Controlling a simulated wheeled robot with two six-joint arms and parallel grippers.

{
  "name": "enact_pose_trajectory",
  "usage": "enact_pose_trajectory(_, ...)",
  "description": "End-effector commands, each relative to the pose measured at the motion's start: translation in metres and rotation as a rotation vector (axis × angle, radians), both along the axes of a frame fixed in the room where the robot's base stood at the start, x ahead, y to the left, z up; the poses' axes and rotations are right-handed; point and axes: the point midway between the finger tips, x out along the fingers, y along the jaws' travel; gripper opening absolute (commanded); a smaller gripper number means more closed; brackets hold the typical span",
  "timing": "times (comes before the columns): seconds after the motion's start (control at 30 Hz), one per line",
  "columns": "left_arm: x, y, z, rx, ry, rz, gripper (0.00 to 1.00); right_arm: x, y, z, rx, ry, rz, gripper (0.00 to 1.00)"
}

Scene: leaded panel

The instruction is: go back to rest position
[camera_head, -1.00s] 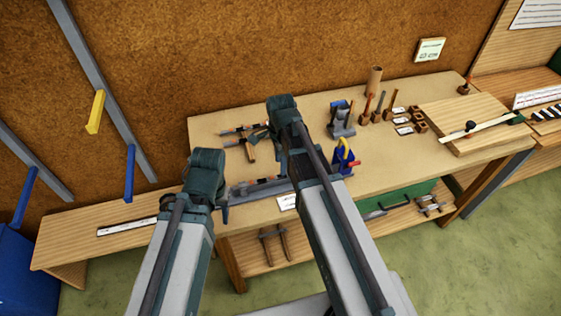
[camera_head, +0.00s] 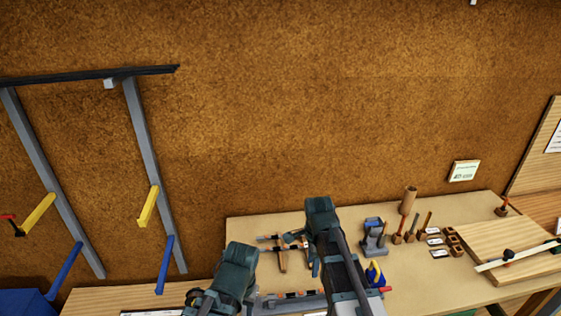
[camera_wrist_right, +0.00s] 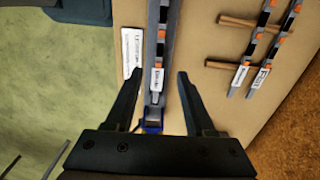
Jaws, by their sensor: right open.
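My right gripper (camera_wrist_right: 158,76) is open and empty in the right wrist view, with its two dark fingers spread apart. A grey strip with orange and black pieces (camera_wrist_right: 161,55) lies on the bench below and between the fingers. In the head view my right arm (camera_head: 322,222) is bent over the bench, and its gripper is mostly hidden. My left arm (camera_head: 236,268) is bent at the lower left, and its gripper does not show.
A brown wall (camera_head: 300,100) stands behind. Grey rails with yellow and blue arms (camera_head: 147,206) are at the left.

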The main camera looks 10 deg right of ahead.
Motion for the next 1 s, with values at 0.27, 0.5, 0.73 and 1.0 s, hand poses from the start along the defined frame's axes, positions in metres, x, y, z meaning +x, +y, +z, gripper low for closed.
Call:
enact_pose_trajectory(0.27, 0.0, 0.0, -0.031, 0.001, 0.0, -0.003, 0.5, -0.045, 0.039, -0.031, -0.024, 0.02, 0.524, 0.54)
enact_pose_trajectory(0.5, 0.0, 0.0, -0.062, 0.001, 0.0, -0.006, 0.5, -0.102, 0.078, -0.061, -0.047, 0.067, 1.256, 0.54)
enact_pose_trajectory(0.73, 0.0, 0.0, -0.078, 0.002, 0.0, -0.008, 0.5, -0.135, 0.095, -0.077, -0.053, 0.106, 1.719, 0.54)
enact_pose_trajectory(1.0, 0.0, 0.0, -0.08, 0.002, 0.0, -0.008, 0.5, -0.143, 0.1, -0.079, -0.052, 0.12, 1.864, 0.54)
